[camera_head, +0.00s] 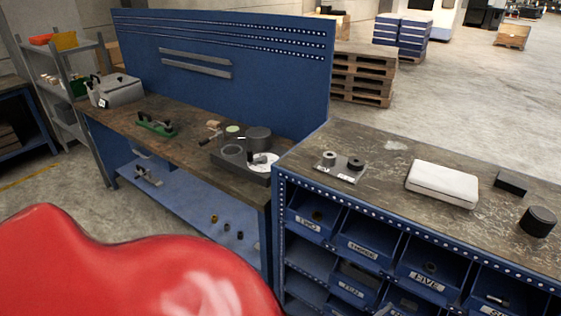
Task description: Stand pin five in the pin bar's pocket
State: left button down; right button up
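A bin labelled FIVE (427,279) is in the front of the blue cabinet on the right. A small grey round piece (430,267) shows inside it; I cannot tell whether it is pin five. A flat grey block (339,171) on the cabinet top carries a light round piece (329,158) and a dark one (355,163), both upright. I cannot tell whether this block is the pin bar, and no empty pocket can be made out. Neither of my grippers is in view. A large red part, likely mine, covers the lower left.
A white case (442,184), a black block (510,183) and a black cylinder (538,221) stand on the cabinet top. The workbench (190,149) holds a dark round apparatus (245,160), a green-based tool (156,125) and a grey box (117,92). Small pieces lie on its lower shelf (180,200).

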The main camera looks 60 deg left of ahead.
aim_at(155, 125)
jog(key=j+z, duration=0.4)
jog(key=k+j+z, duration=0.15)
jog(key=j+z, duration=0.25)
jog(key=k+j+z, duration=0.15)
jog(key=j+z, duration=0.25)
jog(key=k+j+z, duration=1.2)
jog(key=k+z, duration=0.25)
jog(key=k+u, duration=0.3)
jog(key=k, duration=0.25)
jog(key=k+j+u, duration=0.25)
jog(key=k, duration=0.35)
jog(key=k+j+u, duration=0.15)
jog(key=k+u, duration=0.15)
jog(key=k, duration=0.25)
jog(key=k+l+u, duration=0.1)
jog(key=u, duration=0.35)
jog(key=k+u, duration=0.2)
jog(key=u, duration=0.2)
jog(key=k+u, duration=0.15)
jog(key=u, duration=0.3)
jog(key=k+u, duration=0.15)
jog(key=u, duration=0.25)
jog(key=k+j+u, duration=0.1)
jog(key=u, duration=0.35)
